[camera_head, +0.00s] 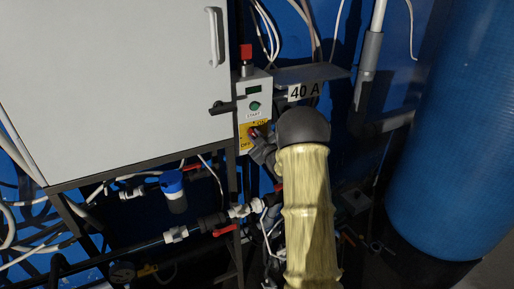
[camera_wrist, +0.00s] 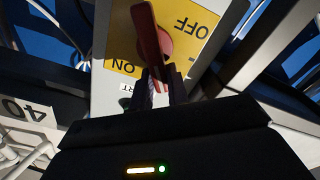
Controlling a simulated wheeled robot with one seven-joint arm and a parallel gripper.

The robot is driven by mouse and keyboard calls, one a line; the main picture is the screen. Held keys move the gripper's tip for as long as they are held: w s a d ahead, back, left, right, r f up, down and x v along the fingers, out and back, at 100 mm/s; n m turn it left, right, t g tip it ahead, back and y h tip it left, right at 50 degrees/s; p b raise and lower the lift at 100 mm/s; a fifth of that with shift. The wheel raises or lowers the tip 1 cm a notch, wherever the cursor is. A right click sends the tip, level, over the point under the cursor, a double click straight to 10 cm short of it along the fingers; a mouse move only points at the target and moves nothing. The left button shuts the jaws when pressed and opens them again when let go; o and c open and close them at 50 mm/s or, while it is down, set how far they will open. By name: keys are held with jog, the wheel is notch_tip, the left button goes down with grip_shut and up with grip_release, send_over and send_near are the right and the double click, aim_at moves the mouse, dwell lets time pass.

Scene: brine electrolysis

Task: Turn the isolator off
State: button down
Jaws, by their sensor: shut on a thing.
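The isolator is a red handle on a yellow plate (camera_head: 243,138) marked ON and OFF, low on a grey control box (camera_head: 254,92). In the wrist view the picture is upside down: OFF stands on the upper right of the yellow plate (camera_wrist: 199,24) and ON at its lower left. The red handle (camera_wrist: 147,32) runs from the top down to my fingertips, with the ON label beside its lower end. My gripper (camera_wrist: 158,88) is shut on that end. In the head view my gripper (camera_head: 258,143) is at the plate, and my arm hides part of the box's lower right.
A red knob (camera_head: 246,52) tops the box, and a green START button (camera_head: 254,106) sits above the plate. A white cabinet (camera_head: 115,85) is at left, a "40 A" sign (camera_head: 305,91) and shelf at right. Pipes with red-handled valves run below. A blue tank (camera_head: 458,130) stands far right.

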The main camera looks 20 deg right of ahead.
jog(key=f+n+b, duration=0.1)
jog(key=n+b, duration=0.2)
jog(key=b, duration=0.2)
jog(key=n+b, duration=0.3)
jog(key=b, duration=0.3)
jog(key=a+f+n+b, duration=0.1)
jog(key=n+b, duration=0.2)
jog(key=b, duration=0.3)
jog(key=shift+a+f, duration=0.1)
jog(key=shift+f, duration=0.2)
jog(key=shift+n+b, duration=1)
jog(key=shift+b, duration=0.15)
jog(key=c, duration=1.4)
grip_release()
jog(key=shift+o, duration=0.2)
jog(key=shift+r, duration=0.1)
